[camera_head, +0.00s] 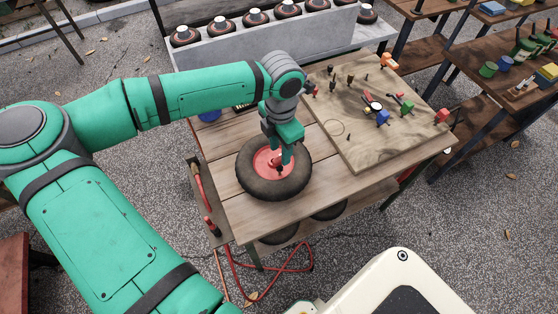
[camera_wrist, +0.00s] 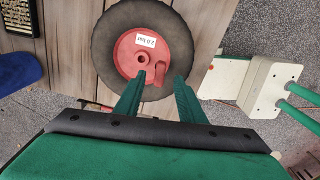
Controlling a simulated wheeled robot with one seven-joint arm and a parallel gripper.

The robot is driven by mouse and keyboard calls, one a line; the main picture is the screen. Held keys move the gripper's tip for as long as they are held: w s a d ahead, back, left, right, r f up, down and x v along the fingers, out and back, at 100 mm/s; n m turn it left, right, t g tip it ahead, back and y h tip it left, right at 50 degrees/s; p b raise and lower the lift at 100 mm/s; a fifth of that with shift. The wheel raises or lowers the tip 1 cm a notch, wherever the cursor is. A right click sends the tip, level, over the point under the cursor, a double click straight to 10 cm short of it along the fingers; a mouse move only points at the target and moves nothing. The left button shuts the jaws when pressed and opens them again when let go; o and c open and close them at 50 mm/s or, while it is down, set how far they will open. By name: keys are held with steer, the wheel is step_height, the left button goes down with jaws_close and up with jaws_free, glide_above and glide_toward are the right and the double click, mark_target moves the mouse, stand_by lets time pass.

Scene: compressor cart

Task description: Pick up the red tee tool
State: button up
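My gripper (camera_head: 284,160) points down over the red hub of a black wheel (camera_head: 250,180) lying flat on the wooden cart top. In the wrist view my two green fingers (camera_wrist: 160,78) are apart, over the lower part of the red hub (camera_wrist: 135,58). A small red raised part (camera_wrist: 157,88) shows between the fingers. I cannot tell if it is the red tee tool or part of the hub, or if the fingers touch it. The hub carries a white "2.0 bar" label (camera_wrist: 146,40). No red tee tool can be made out for certain.
A board (camera_head: 375,145) with several small coloured parts lies right of the wheel. A grey bench (camera_head: 215,62) with several round black items stands behind. A red hose (camera_head: 270,268) hangs below the cart. A blue item (camera_wrist: 18,70) is at the wrist view's left.

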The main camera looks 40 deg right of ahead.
mark_target(280, 158)
steer(key=shift+f, duration=2.65)
jaws_close()
